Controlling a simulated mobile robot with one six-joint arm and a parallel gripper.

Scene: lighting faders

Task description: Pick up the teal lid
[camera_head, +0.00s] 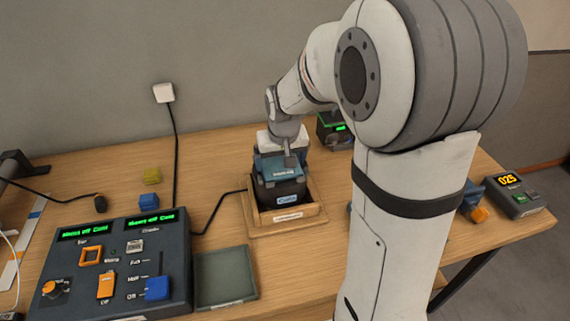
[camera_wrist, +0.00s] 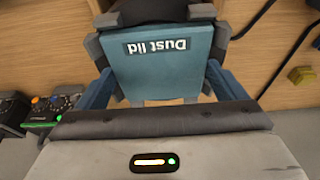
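The teal lid (camera_wrist: 165,62), labelled "Dust lid", fills the middle of the wrist view. In the head view, the lid (camera_head: 277,168) shows over a dark box (camera_head: 283,193) with a blue label; I cannot tell whether it rests on the box or is just above it. My gripper (camera_wrist: 160,75) has one finger on each side of the lid, and the pads appear to press on its side edges with no visible gap. In the head view my gripper (camera_head: 288,152) is above the box, and its far finger is hidden.
The box stands in a wooden tray (camera_head: 314,214). A fader console (camera_head: 75,285) is at the front left, beside a grey-green flat tray (camera_head: 225,277). A yellow block (camera_head: 152,176) and a blue block (camera_head: 149,201) lie behind the console. A small display unit (camera_head: 514,195) is at right.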

